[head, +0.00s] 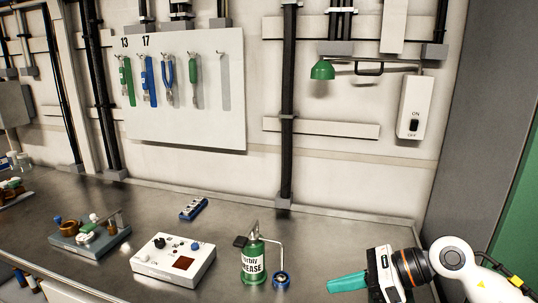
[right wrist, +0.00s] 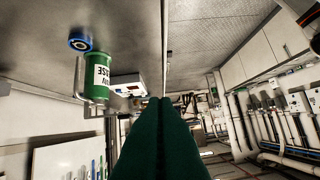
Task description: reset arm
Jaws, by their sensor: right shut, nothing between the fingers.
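My right gripper (head: 348,282) comes in from the lower right of the head view, over the front right part of the bench (head: 330,236). Its green fingers are shut with nothing between them, and they also fill the lower middle of the right wrist view (right wrist: 160,130). It is apart from the green grease can (head: 253,262), which stands upright to its left. The grease can also shows at the upper left of the right wrist view (right wrist: 97,75). My left gripper is not in view.
A white control box (head: 174,259), a small blue block (head: 194,208) and a grey fixture (head: 90,237) stand left of the can. Tools hang on a white wall board (head: 215,120). A green lamp (head: 322,69) and ON/OFF switch (head: 415,108) are on the wall. The bench's back right is clear.

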